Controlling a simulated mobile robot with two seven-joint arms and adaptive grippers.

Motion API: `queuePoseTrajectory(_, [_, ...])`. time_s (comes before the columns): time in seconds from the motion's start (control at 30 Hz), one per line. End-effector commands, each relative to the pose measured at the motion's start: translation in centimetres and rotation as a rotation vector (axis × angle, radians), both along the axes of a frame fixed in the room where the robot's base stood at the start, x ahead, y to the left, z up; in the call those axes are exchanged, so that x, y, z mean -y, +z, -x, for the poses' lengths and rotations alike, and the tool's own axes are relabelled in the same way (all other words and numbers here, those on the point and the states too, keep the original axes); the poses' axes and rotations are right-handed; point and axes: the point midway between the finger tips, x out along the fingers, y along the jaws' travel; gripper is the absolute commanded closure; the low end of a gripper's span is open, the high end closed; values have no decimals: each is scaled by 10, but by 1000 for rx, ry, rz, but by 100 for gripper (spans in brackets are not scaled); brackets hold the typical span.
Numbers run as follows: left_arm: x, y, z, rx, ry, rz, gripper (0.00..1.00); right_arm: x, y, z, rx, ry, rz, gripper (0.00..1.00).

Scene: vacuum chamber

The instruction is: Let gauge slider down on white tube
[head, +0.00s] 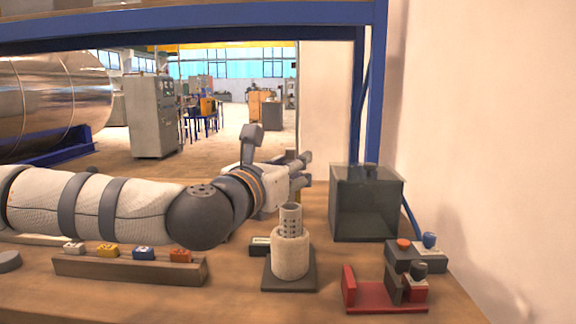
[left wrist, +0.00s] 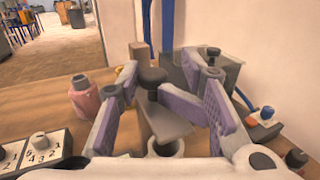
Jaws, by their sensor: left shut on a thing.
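The white tube (head: 291,257) stands upright on a dark square base, with a grey perforated cylinder (head: 290,219) rising from its top. My left gripper (head: 303,171) is above and behind it in the head view. In the left wrist view, the gripper's purple pads flank a grey block (left wrist: 169,122) with a black knob (left wrist: 151,76), apparently the gauge slider; the gripper is shut on it. A round pale opening (left wrist: 166,148) shows beneath the block. I cannot tell whether they touch. The head view does not show the held piece clearly. My right gripper is out of view.
A dark translucent box (head: 365,205) stands to the right of the tube. In front of it are a red holder (head: 385,298) and a grey block with knobs (head: 416,258). A wooden rack (head: 130,268) with coloured pieces lies left. A pink bottle (left wrist: 85,98) stands near the left finger.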

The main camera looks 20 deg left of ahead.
Motion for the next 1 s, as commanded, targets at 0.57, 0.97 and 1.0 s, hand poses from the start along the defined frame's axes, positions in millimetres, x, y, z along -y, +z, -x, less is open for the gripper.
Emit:
queuePoseTrajectory(0.57, [-7, -42, -3, -5, 20, 2, 76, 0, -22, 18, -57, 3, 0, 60])
queuePoseTrajectory(0.97, [-4, -41, 0, -3, 10, 2, 59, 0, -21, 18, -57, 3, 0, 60])
queuePoseTrajectory(1.0, [-5, -41, 3, -3, 11, 2, 59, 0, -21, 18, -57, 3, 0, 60])
